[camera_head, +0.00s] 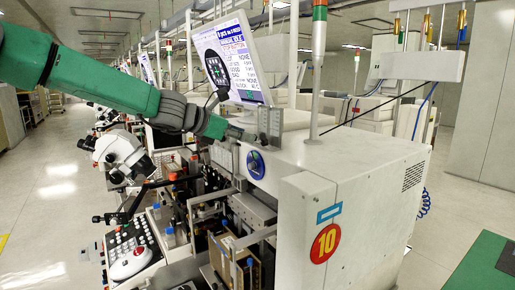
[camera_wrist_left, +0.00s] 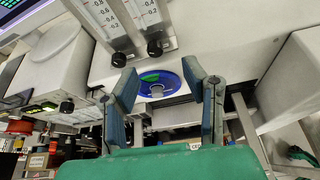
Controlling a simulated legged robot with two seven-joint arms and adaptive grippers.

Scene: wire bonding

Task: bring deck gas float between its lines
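Two clear flowmeters with printed scales (camera_wrist_left: 133,15) stand side by side on the machine's cream face, at the top of the left wrist view. Each has a black knob below it: a left knob (camera_wrist_left: 119,60) and a right knob (camera_wrist_left: 154,48). I cannot make out a float or its lines. The flowmeters are small in the head view (camera_head: 270,128). My left gripper (camera_wrist_left: 160,70) is open and empty, its two fingers spread below the knobs and around the view of a blue round dial (camera_wrist_left: 175,80). It reaches the machine's face in the head view (camera_head: 238,131). My right gripper is out of view.
A tilted screen (camera_head: 232,58) stands above the flowmeters. A microscope (camera_head: 122,155) and a keypad (camera_head: 130,248) are at the left. The cream cabinet marked 10 (camera_head: 345,215) fills the right. A grey box (camera_wrist_left: 50,65) juts out left of the flowmeters.

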